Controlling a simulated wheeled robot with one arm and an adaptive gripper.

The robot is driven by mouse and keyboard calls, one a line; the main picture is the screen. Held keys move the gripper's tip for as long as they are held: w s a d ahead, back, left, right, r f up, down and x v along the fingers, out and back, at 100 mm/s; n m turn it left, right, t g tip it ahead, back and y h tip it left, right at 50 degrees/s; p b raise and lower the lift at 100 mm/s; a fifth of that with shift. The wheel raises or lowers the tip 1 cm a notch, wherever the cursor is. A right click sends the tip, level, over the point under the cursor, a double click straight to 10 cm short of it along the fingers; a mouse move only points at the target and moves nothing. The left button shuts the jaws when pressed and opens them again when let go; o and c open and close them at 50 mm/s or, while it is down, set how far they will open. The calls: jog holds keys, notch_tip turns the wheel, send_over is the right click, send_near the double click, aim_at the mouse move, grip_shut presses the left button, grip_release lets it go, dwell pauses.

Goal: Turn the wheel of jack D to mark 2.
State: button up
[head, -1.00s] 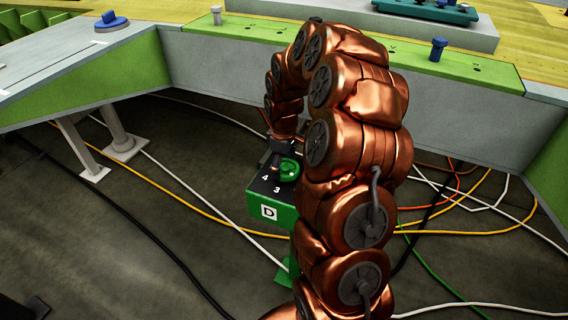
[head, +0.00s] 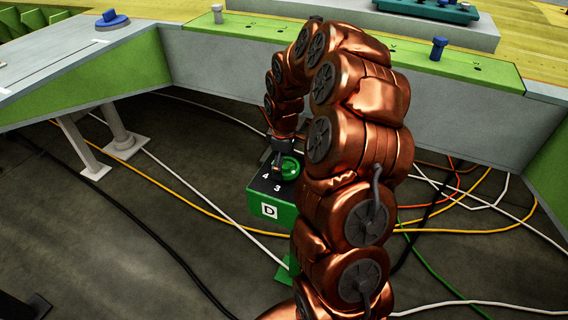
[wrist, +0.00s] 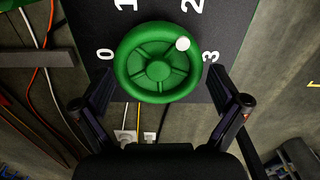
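Jack D is a green box with a black top plate and a white "D" label (head: 269,211), below the beam in the head view. Its green wheel (head: 291,169) also shows in the wrist view (wrist: 157,63), with spokes and a white dot (wrist: 183,44) on its rim. The dot points between mark 2 (wrist: 192,5) and mark 3 (wrist: 211,57), about midway. Marks 0 and 1 are at the wheel's left and upper left. My gripper (wrist: 160,80) is open, its fingers apart on either side of the wheel's near part. I cannot see clear contact.
A grey and green beam (head: 330,98) runs behind and above the jack. Yellow, white and black cables (head: 200,205) lie on the floor around it. A grey leg with a foot plate (head: 92,170) stands to the left. The floor left of the jack is otherwise open.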

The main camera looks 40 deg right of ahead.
aim_at(284, 164)
jog(key=shift+r, duration=0.15)
notch_tip(284, 164, up, 12)
dwell(0.7)
dwell(0.6)
